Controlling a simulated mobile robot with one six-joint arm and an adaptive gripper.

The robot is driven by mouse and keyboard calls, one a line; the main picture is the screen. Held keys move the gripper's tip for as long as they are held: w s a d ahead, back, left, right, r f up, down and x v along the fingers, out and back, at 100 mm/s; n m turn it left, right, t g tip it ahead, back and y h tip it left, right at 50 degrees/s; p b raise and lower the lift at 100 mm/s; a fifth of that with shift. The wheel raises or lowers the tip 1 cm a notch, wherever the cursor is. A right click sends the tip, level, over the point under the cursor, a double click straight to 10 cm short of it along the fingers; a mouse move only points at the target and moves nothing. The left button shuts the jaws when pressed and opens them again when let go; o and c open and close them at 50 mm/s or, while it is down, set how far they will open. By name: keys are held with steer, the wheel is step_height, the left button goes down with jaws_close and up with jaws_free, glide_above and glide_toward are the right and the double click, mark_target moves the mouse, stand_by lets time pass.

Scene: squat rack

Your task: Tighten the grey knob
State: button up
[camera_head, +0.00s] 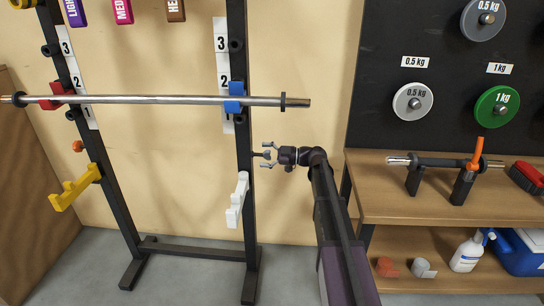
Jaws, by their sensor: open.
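The squat rack's right upright (240,60) carries a white spotter arm (238,202). A small dark grey knob (260,155) appears to stick out from this upright's right side, above the white arm. My gripper (267,154) comes from the right, points left at the upright and is open. Its fingers lie above and below the knob's outer end. I cannot tell whether they touch it. My gripper partly hides that end, and how tight the knob sits cannot be seen.
A barbell (160,100) rests across the rack on a red hook (55,102) and a blue hook (234,97). An orange knob (78,146) and a yellow spotter arm (75,188) are on the left upright. A wooden shelf (400,205) stands right of my arm.

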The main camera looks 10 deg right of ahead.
steer(key=v, duration=0.7)
stand_by(0.8)
stand_by(0.5)
